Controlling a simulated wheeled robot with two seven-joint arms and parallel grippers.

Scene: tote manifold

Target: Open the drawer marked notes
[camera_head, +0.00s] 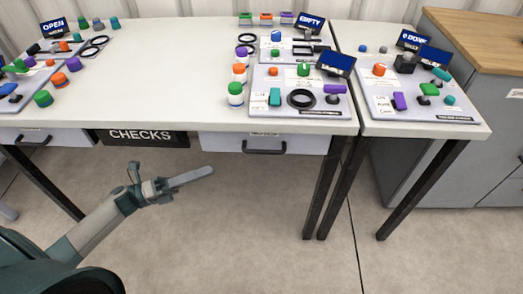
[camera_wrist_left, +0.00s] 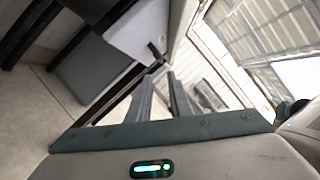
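A white drawer (camera_head: 308,144) sits under the right part of the front table, with a dark bar handle (camera_head: 264,152). It looks shut, and the small label above its handle is too small to read. Another white drawer (camera_head: 70,139) with a dark handle (camera_head: 35,142) is at the far left. I cannot tell which is marked notes. My left gripper (camera_head: 210,172) is below the table edge, left of and apart from the right drawer's handle. In the left wrist view its two fingers (camera_wrist_left: 164,74) stand apart with nothing between them. My right gripper is not in view.
A dark sign reading CHECKS (camera_head: 140,135) hangs between the drawers. The tabletop (camera_head: 165,75) holds boards with coloured parts, and bottles near the front edge. Dark table legs (camera_head: 322,185) stand right of the drawer. A grey cabinet (camera_head: 490,130) is at right. Floor below is clear.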

